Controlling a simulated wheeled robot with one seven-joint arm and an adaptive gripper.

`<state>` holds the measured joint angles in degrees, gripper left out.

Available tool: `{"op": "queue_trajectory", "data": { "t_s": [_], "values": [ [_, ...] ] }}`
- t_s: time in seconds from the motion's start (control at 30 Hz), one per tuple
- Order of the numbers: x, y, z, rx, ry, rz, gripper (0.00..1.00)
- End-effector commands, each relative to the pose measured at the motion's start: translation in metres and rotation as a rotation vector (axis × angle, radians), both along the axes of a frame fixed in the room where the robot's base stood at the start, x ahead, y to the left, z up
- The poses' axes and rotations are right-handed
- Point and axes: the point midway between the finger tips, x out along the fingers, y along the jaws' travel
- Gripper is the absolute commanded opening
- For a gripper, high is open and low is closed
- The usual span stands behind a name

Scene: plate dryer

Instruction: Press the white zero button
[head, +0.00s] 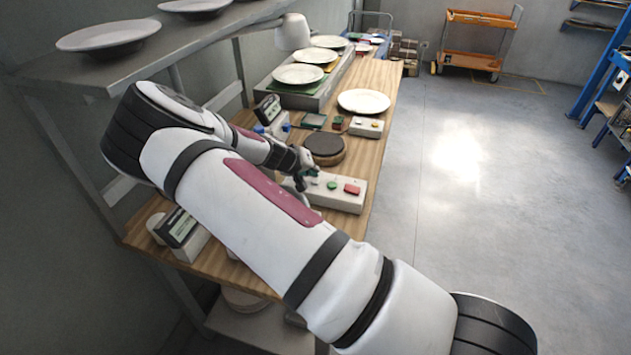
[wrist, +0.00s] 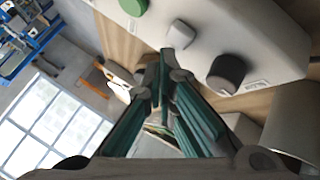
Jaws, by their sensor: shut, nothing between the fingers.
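A pale control box (head: 340,198) lies on the wooden bench, with a red button (head: 352,189) and a green button (head: 332,185) on top. In the wrist view the box (wrist: 240,28) carries a white button (wrist: 180,32) between a green button (wrist: 133,5) and a black knob (wrist: 226,72). My gripper (wrist: 167,55) is shut and empty, its tips close to the white button; I cannot tell whether they touch. In the head view my gripper (head: 306,172) is over the left part of the box and hides part of it.
A dark round plate on a wooden base (head: 324,148) stands just behind the box. Further back are a smaller button box (head: 366,127) and a white plate (head: 363,101). A shelf (head: 190,45) with plates overhangs the left.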

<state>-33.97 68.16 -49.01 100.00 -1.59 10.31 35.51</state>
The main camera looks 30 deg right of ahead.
Motion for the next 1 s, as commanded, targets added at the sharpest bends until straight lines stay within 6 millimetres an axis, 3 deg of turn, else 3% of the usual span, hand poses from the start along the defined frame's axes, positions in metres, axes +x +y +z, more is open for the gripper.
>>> {"op": "queue_trajectory", "data": {
  "t_s": [1.0],
  "values": [
    [-0.0001, 0.0001, -0.0083, 0.000, 0.000, 0.000, 0.00]
  ]
}}
